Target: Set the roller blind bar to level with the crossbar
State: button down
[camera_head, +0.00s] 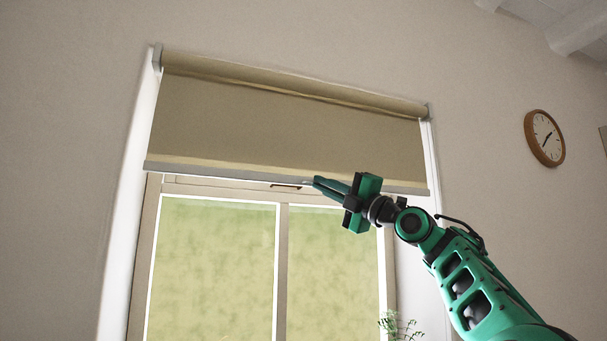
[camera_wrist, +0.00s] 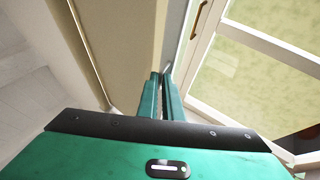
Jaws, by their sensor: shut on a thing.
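The roller blind (camera_head: 285,125) is a beige cloth hanging from a roll at the top of the window. Its pale grey bottom bar (camera_head: 225,174) runs across the upper part of the window. My gripper (camera_head: 316,182) is shut on the bar, right of its middle. In the wrist view, my gripper's fingertips (camera_wrist: 161,76) meet at the bar (camera_wrist: 177,42), beside the blind cloth (camera_wrist: 130,45). A light horizontal window rail (camera_head: 215,189), which seems to be the crossbar, shows just below the bar in the head view. My gripper hides part of both.
The window has a vertical post (camera_head: 283,265) between two panes. A small brown handle (camera_head: 286,186) sits on the rail below the bar. A green plant (camera_head: 395,325) stands low at the right. A round clock (camera_head: 544,138) hangs on the wall to the right.

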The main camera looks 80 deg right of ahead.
jog(key=shift+f, duration=0.2)
jog(key=c, duration=1.9)
grip_release()
jog(key=v, duration=1)
jog(key=shift+s+a+f, duration=0.1)
jog(key=shift+s+f, duration=0.05)
jog(key=shift+f, duration=0.1)
